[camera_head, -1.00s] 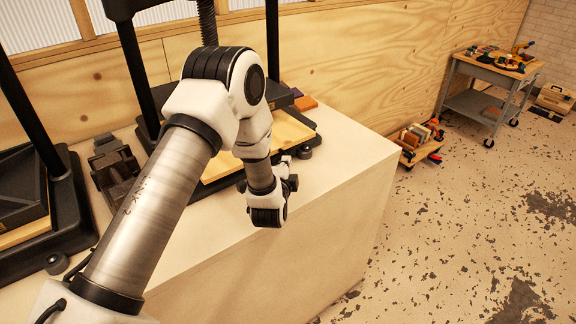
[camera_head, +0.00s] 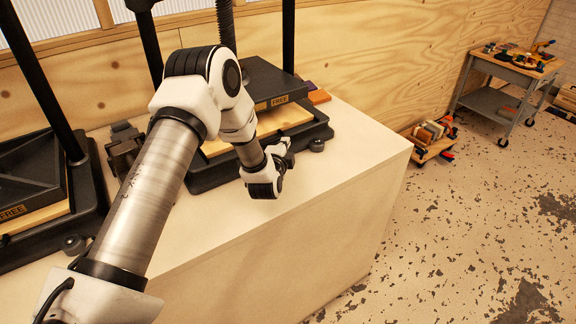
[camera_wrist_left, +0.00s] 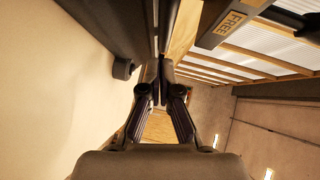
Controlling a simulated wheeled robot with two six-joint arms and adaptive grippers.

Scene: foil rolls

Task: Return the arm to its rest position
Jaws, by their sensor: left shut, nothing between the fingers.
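My left arm comes in from the lower left of the head view and bends down over the pale bench (camera_head: 330,140). Its wrist is in front of the middle black press (camera_head: 262,80), whose plate carries FREE labels. The left gripper is small and partly hidden by the wrist there. In the left wrist view, the left gripper (camera_wrist_left: 160,68) has its fingers together with nothing between them. The fingers point toward the press base and its upright. My right gripper is in neither view. No foil roll can be made out.
Another black press (camera_head: 35,185) stands at the left, with a dark clamp-like device (camera_head: 125,148) between the presses. An orange-brown block (camera_head: 318,96) lies at the back. A low crate (camera_head: 432,137) and a tool cart (camera_head: 515,65) stand on open floor at the right.

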